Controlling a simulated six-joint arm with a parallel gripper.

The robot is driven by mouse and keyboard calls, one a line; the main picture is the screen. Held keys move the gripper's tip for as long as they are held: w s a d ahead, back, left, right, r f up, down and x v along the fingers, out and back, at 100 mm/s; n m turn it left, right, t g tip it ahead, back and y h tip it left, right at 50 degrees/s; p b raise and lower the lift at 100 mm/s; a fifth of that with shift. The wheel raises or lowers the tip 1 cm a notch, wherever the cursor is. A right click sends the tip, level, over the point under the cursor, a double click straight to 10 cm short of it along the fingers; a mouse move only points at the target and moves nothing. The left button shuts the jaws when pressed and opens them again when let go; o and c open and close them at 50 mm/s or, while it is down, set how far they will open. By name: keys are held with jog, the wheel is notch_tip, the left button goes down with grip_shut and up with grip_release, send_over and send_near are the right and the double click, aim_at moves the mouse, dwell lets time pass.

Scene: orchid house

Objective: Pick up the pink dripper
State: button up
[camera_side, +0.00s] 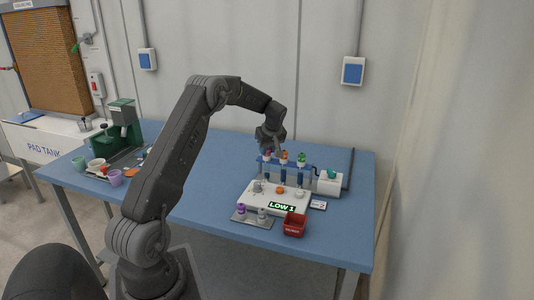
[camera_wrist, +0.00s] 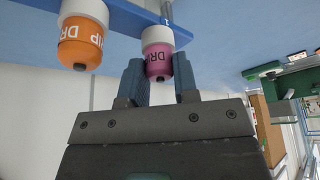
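The pink dripper (camera_wrist: 158,62) has a rounded pink bulb with a dark tip and a white collar. In the wrist view it stands at the blue rack (camera_wrist: 126,14), between the two fingers of my gripper (camera_wrist: 160,76).
An orange dripper (camera_wrist: 81,42) is close beside the pink one, and a green-topped dripper (camera_side: 301,157) is at the rack's right. A white unit (camera_side: 262,203) with a LOW 1 display, a red bin (camera_side: 294,225) and a grey tray (camera_side: 240,217) stand in front.

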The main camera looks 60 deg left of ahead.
jog(key=c, duration=0.3)
jog(key=shift+r, duration=0.15)
jog(key=shift+c, duration=0.2)
jog(key=shift+r, duration=0.6)
notch_tip(320, 180, up, 3)
jog(key=shift+f, duration=0.1)
jog(key=s+a+r, duration=0.3)
jog(key=s+r, duration=0.3)
jog(key=s, duration=0.5)
jog(key=shift+a+r, duration=0.35)
jog(key=shift+a, duration=0.05)
